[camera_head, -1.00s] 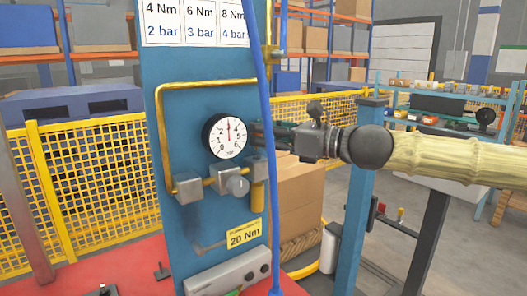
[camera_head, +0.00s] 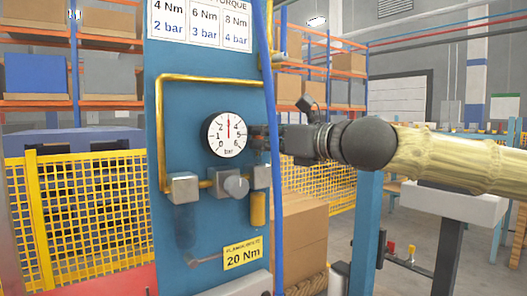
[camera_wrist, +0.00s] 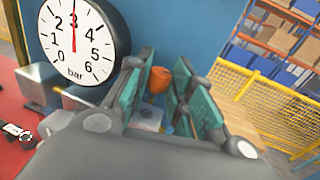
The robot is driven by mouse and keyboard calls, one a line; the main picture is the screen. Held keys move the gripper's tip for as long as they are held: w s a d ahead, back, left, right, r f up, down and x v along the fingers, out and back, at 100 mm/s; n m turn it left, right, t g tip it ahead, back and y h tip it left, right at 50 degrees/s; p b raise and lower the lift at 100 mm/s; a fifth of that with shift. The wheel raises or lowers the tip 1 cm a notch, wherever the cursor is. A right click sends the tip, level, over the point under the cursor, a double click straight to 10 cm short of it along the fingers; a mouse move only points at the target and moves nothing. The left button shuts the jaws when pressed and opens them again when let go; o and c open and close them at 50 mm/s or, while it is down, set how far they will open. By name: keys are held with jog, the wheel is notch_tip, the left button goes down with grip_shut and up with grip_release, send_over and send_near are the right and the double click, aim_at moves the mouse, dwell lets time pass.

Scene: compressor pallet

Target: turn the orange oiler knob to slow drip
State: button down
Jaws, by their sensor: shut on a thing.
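The orange oiler knob (camera_wrist: 159,79) shows in the wrist view, between the teal pads of my gripper (camera_wrist: 163,82). My gripper is shut on it, and the pads cover part of its sides. In the head view my gripper (camera_head: 262,138) reaches in from the right, beside the gauge at the panel's right edge. The knob is hidden there behind the fingers and the blue hose. I cannot make out any drip marking or the knob's setting.
The round gauge (camera_head: 227,134) reads about 3 bar and also shows in the wrist view (camera_wrist: 78,42). A blue hose (camera_head: 273,190) runs down the blue panel (camera_head: 200,60). A grey regulator knob (camera_head: 236,185) sits below the gauge. Yellow fencing (camera_head: 85,205) stands behind.

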jog(key=shift+f+t+h+b, duration=0.1)
jog(key=shift+t+h+b, duration=0.25)
jog(key=shift+b, duration=0.25)
jog(key=c, duration=1.5)
grip_release()
jog(key=shift+c, duration=0.2)
jog(key=shift+s, duration=0.1)
jog(key=v, duration=1.2)
